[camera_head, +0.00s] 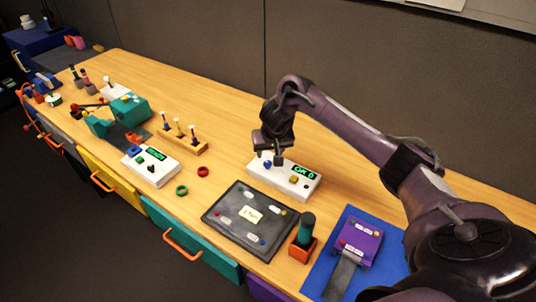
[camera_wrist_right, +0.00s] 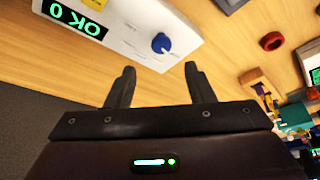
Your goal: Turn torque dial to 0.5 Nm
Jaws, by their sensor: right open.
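A white box (camera_head: 308,185) with a green display reading "OK 0" stands on the bench, and it also shows in the wrist view (camera_wrist_right: 128,38). A blue dial (camera_wrist_right: 161,43) sits near one end of its top; in the head view this blue dial (camera_head: 267,163) is partly hidden by my gripper. My right gripper (camera_head: 267,156) is over that end of the box. In the wrist view my right gripper (camera_wrist_right: 160,70) is open, with nothing between its fingers, and the dial lies just beyond the gap between the tips. My left gripper is not in view.
A dark pad (camera_head: 238,238) with labels lies in front of the box. A green-handled tool stands in an orange holder (camera_head: 301,248). A purple box (camera_head: 359,240) sits on a blue mat. A red ring (camera_head: 203,172), a green ring (camera_head: 182,190) and another white box (camera_head: 165,172) are left.

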